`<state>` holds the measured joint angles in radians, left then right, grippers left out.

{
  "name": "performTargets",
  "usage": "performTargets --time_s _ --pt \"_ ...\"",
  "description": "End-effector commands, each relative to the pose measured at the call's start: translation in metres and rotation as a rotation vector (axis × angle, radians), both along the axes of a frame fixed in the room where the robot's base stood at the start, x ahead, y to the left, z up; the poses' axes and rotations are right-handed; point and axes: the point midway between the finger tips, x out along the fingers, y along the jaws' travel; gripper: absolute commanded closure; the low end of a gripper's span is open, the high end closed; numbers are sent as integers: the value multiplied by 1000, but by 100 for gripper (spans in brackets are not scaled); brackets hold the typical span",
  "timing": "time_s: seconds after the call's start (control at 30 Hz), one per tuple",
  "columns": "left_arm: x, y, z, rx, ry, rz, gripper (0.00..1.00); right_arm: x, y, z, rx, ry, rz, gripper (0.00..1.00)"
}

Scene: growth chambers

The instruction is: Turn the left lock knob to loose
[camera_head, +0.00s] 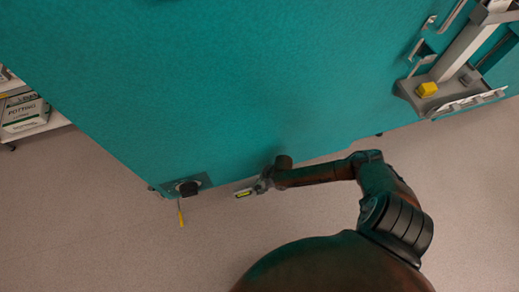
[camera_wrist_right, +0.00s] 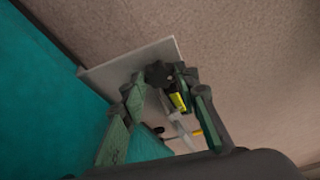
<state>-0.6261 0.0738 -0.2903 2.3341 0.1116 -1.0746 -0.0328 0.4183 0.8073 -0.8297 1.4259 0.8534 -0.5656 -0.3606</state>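The black lock knob (camera_head: 188,188) sits on a grey plate (camera_head: 205,180) at the lower edge of the teal chamber, left of centre in the head view. My right gripper (camera_head: 246,191) is to the right of the knob, with a visible gap between them. In the right wrist view, the knob (camera_wrist_right: 158,74) shows beyond and between the two spread green fingers of my gripper (camera_wrist_right: 161,88), which looks open and empty. A thin lever with a yellow tip (camera_head: 181,217) hangs below the knob. The knob's setting cannot be read. My left gripper is not in view.
The teal chamber wall (camera_head: 230,80) fills the upper middle. A grey tray (camera_head: 445,103) with a yellow block (camera_head: 427,89) is at the upper right. A shelf with a potting bag (camera_head: 24,112) stands at the far left. Floor around the knob is clear.

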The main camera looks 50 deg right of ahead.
Motion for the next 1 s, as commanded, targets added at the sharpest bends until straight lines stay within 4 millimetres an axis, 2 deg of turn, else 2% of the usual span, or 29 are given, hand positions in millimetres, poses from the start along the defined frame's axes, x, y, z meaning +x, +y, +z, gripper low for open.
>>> performTargets --time_s 0.23,0.57,0.77,1.0 --pt "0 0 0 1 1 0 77 0 0 0 0 0 -1 54" --pt "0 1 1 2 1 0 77 -1 -2 3 0 0 -1 54" --pt "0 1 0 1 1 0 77 -8 -10 26 -1 -1 0 54" --pt "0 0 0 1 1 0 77 -19 -25 73 -2 0 1 54"
